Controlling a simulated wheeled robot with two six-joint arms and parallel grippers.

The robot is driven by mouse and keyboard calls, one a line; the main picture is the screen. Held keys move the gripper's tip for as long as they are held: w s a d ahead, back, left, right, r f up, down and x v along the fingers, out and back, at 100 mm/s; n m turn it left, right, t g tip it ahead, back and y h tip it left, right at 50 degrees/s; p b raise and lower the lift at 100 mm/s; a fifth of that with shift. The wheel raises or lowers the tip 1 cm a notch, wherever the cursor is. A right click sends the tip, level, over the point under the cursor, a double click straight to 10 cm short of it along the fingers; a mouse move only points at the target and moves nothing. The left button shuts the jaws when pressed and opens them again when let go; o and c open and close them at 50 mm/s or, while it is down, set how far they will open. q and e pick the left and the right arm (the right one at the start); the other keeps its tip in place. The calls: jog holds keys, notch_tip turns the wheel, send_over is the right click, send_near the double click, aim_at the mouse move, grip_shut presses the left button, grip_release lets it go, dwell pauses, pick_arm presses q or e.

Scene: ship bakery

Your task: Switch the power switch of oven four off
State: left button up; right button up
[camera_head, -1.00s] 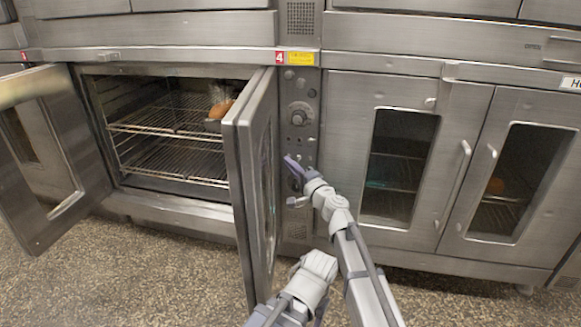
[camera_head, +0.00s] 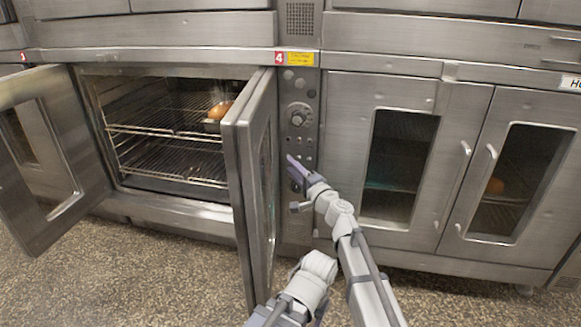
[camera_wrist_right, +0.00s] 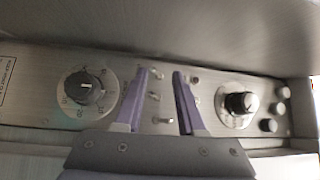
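Oven four, marked by a red "4" label (camera_head: 280,58), has a tall control panel (camera_head: 299,88) right of its open doors. The panel carries a round dial (camera_head: 298,116) with small controls below it. In the right wrist view the panel lies sideways, with several small metal toggle switches (camera_wrist_right: 154,97) between two dials. I cannot tell which toggle is the power switch or how it is set. My right gripper (camera_head: 293,182) is at the panel's lower part. Its two purple fingers (camera_wrist_right: 161,72) are open and empty, on either side of the toggles. My left gripper is not in view.
The oven's right door (camera_head: 246,190) stands open, close to the left of my right arm. The left door (camera_head: 50,155) is also open. A steaming loaf (camera_head: 219,110) sits on the upper rack.

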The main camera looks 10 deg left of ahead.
jog(key=v, duration=0.6)
